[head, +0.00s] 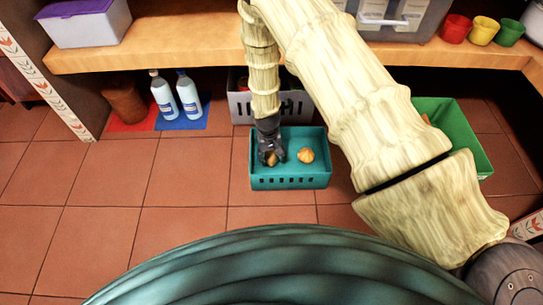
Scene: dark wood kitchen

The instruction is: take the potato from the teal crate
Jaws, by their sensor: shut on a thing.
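The teal crate (290,182) stands on the tiled floor below the wooden shelf. My gripper (271,160) reaches down into its left half. It is shut on a small brown potato (271,159), partly hidden by the fingers. Another rounded tan-orange item (306,155) lies on the crate floor to the right, apart from my gripper. I cannot tell whether the held potato still touches the crate floor.
A grey crate (241,107) stands just behind the teal one, under the wooden shelf (190,48). A green crate (462,132) is to the right, partly behind my arm. Two bottles (188,95) stand on a blue mat at the left. Floor in front-left is clear.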

